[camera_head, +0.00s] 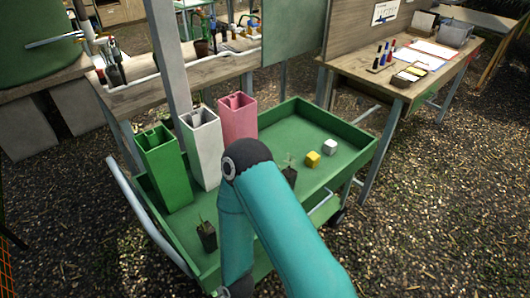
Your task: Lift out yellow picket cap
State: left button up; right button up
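The yellow picket cap (313,159) is a small yellow block on the bed of the green cart (358,137), towards its right end. A similar white block (330,146) sits just behind and to the right of it. My teal arm comes up from the bottom edge, bends over the cart and runs back down to the bottom edge. It hides the middle of the cart bed. Neither of my grippers shows in this view.
Tall green (163,165), white (202,146) and pink (238,118) open-topped containers stand on the cart's left side. One small potted plant (207,236) stands near the front; another (290,174) is beside my arm. Wooden benches (400,79) stand behind.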

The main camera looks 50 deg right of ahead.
aim_at(312, 160)
jog(key=z, duration=0.1)
jog(key=i, duration=0.2)
jog(key=u, duration=1.5)
jog(key=k, duration=2.1)
jog(key=z, duration=1.45)
jog(key=i, duration=1)
jog(key=z, duration=0.05)
